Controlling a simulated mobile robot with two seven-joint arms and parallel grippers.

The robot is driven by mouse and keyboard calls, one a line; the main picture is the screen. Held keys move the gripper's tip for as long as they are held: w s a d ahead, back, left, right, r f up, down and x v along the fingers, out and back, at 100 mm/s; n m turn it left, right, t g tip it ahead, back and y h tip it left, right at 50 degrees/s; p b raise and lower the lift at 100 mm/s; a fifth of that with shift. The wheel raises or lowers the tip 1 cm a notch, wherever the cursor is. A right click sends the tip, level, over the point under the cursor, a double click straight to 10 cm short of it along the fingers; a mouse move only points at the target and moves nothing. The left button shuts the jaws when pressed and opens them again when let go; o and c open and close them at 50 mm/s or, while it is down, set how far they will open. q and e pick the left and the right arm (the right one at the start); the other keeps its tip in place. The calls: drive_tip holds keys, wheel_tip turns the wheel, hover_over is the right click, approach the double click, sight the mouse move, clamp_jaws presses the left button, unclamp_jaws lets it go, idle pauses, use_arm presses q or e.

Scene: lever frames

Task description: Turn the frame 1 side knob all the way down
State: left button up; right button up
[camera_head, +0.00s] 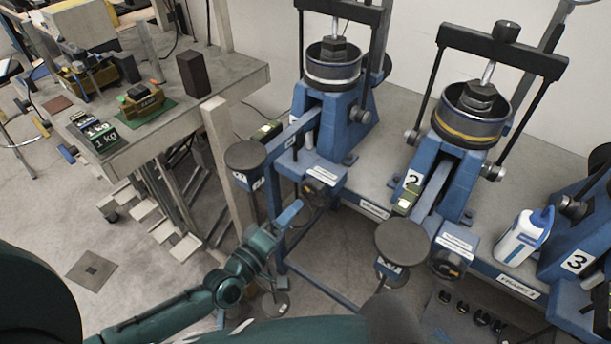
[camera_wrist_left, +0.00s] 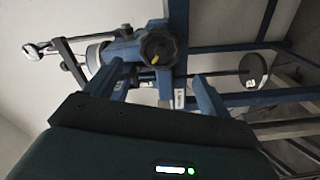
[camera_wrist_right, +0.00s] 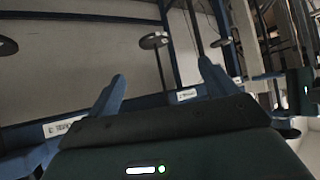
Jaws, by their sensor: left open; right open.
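Frame 1 (camera_head: 343,125) is the blue lever frame at the left of the bench in the head view. Its dark side knob (camera_head: 316,192) sits low on its front. In the left wrist view the knob (camera_wrist_left: 158,46) is black and lobed, with an orange mark on its face. My left gripper (camera_head: 290,226) is in front of and below the knob, open and apart from it. In the left wrist view the knob shows beyond the gap between its fingers (camera_wrist_left: 158,82). My right gripper (camera_wrist_right: 163,80) is open and empty in the right wrist view, with bench framework beyond it.
Frame 1's round weight pan (camera_head: 245,154) hangs left of the knob. Frame 2 (camera_head: 459,165) stands to the right, with its own knob (camera_head: 449,263) and pan (camera_head: 399,239). A white bottle (camera_head: 522,238) stands on the bench. A side table (camera_head: 225,75) with weights is at the left.

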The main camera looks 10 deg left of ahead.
sight(311, 195)
use_arm(q)
drive_tip(key=shift+w+d+f, duration=0.1)
drive_tip(key=shift+w, duration=0.15)
drive_tip(key=b+x, duration=0.2)
drive_tip(key=x, duration=0.7)
drive_tip(key=shift+d+b, duration=0.15)
drive_tip(key=shift+b, duration=0.2)
drive_tip(key=shift+c, duration=0.2)
drive_tip(key=c, duration=1.2)
